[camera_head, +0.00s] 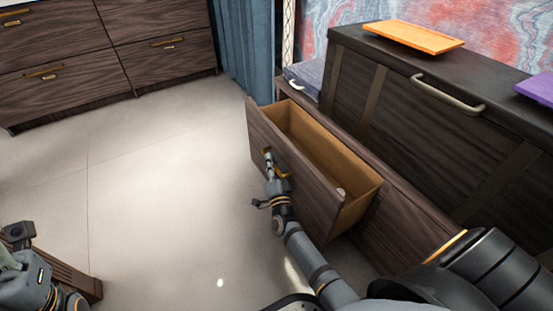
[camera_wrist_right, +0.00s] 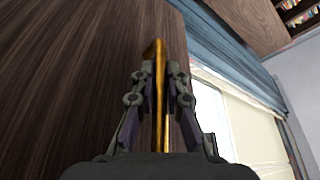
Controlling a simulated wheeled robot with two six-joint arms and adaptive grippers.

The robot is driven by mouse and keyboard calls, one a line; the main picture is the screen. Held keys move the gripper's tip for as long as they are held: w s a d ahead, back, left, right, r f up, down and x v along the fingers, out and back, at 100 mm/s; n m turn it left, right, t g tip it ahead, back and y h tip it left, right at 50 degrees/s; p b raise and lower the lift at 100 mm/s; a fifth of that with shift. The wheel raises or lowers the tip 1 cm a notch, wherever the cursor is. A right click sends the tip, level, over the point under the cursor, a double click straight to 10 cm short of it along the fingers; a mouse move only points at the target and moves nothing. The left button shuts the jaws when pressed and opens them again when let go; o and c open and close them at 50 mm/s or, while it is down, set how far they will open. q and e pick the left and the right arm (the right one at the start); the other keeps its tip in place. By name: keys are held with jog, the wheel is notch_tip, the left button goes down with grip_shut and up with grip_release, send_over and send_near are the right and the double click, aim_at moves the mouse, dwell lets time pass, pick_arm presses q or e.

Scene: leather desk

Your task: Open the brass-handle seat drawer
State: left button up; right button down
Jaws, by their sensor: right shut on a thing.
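The seat drawer (camera_head: 297,177) has a dark wood front and stands pulled out from the bench, with its light-brown inside showing and looking empty. Its brass handle (camera_head: 266,153) is on the front, near the left end. My right gripper (camera_head: 269,161) is at the handle and shut on it. In the right wrist view the brass handle (camera_wrist_right: 160,75) runs between the two fingers of my right gripper (camera_wrist_right: 160,88), beside the wood drawer front (camera_wrist_right: 85,65). My left arm's end shows at the lower left of the head view; its fingertips cannot be made out.
A dark chest (camera_head: 420,110) with a metal handle stands on the bench, bearing an orange board (camera_head: 413,37) and a purple item (camera_head: 540,88). A dark cabinet (camera_head: 60,60) with brass handles stands at the back left. The floor (camera_head: 150,180) left of the drawer is clear.

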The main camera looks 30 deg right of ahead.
jog(key=shift+s+a+f, duration=0.1)
jog(key=shift+a, duration=0.35)
jog(key=c, duration=1.7)
grip_release()
jog(key=shift+o, duration=0.2)
jog(key=v, duration=0.7)
jog(key=shift+s, duration=0.25)
